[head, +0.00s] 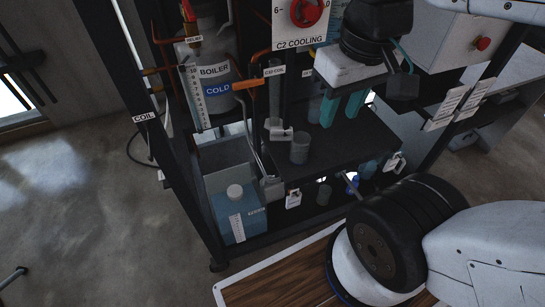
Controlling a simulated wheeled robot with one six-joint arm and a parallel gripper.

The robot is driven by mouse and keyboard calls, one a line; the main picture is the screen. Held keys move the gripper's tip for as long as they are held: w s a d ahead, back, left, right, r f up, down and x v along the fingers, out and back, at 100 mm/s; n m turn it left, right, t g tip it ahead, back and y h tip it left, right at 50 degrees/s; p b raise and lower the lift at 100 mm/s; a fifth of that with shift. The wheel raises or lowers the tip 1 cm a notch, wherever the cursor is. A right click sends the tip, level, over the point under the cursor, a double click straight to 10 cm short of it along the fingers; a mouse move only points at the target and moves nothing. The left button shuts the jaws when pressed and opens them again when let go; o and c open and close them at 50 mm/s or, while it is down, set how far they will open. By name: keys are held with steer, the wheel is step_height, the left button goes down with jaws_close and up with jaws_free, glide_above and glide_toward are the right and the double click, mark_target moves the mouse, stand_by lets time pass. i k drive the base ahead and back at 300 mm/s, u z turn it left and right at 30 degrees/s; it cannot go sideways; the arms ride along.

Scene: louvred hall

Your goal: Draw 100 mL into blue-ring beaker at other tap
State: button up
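My gripper (342,116) hangs at the upper right, in front of the rig, with two teal fingers pointing down. The fingers stand apart, with no object visible between them. A grey beaker-like cup (300,148) stands upright on the dark shelf, below and left of the fingers. No blue ring can be made out on it. A small blue item (352,186) sits lower, under the shelf; I cannot tell whether it belongs to a beaker. An orange-handled tap (249,84) is left of centre. A grey fitting (281,134) projects beside the cup.
A boiler (213,72) with a "COLD" label and a scaled strip stands at left. A blue-grey jug (241,214) sits low on the rig. A red dial (306,10) marked "C2 COOLING" is at top. A wooden top (285,279) lies in front; floor is open at left.

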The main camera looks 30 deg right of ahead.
mark_target(301, 141)
steer(key=u, duration=2.35)
steer(key=k, duration=1.15)
steer(key=z, duration=1.9)
